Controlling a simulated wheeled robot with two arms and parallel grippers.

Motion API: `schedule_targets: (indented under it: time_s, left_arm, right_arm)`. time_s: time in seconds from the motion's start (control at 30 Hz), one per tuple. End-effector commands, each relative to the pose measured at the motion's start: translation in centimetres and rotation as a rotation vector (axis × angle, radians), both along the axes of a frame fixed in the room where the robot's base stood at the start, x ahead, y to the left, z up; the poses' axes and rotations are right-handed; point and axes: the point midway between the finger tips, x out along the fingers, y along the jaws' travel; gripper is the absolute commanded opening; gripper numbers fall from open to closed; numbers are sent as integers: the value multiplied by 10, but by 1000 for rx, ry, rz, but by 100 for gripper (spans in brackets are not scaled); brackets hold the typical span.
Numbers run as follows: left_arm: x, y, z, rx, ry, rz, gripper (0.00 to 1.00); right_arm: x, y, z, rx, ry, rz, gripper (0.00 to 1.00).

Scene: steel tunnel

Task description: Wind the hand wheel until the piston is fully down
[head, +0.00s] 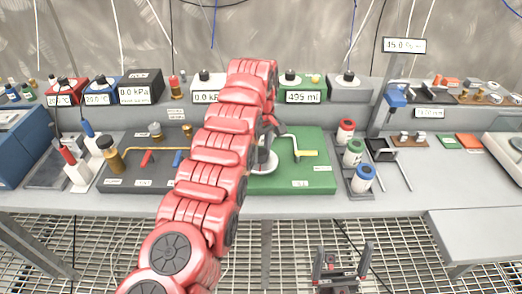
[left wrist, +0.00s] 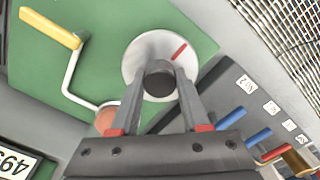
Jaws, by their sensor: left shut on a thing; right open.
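The hand wheel is a white disc (head: 265,162) on a green board (head: 310,178), partly hidden by my arm in the head view. In the left wrist view, the wheel (left wrist: 140,55) has a red mark near its upper right edge and a dark round hub (left wrist: 159,80). My left gripper (head: 268,135) is over the wheel, its fingers shut on the hub. A white bent tube (left wrist: 72,75) with a yellow end piece (left wrist: 50,28) is beside the wheel. I cannot make out a piston. My right gripper (head: 342,262) is open and empty, low in front of the bench.
A display box (head: 304,96) behind the board reads 495 ml. Red, green and blue-topped jars (head: 354,155) stand right of the board. A dark panel (head: 145,165) with pipes lies left of it. The bench's front strip is clear; grating floor (head: 300,245) lies below.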

Motion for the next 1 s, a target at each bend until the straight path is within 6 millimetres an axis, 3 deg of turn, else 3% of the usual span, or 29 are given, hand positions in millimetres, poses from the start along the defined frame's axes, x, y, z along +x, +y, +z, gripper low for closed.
schedule_targets:
  time_s: [0.73,0.77,0.9,1.0]
  left_arm:
    - [1,0,1,-1,-2,86,0]
    - [1,0,1,-1,-2,86,51]
    - [0,0,0,-1,-1,85,76]
    - [0,0,0,-1,-1,85,76]
  right_arm:
    - [0,0,2,0,0,0,100]
    - [0,0,2,0,0,0,100]
    - [0,0,2,0,0,0,100]
    - [0,0,2,0,0,0,100]
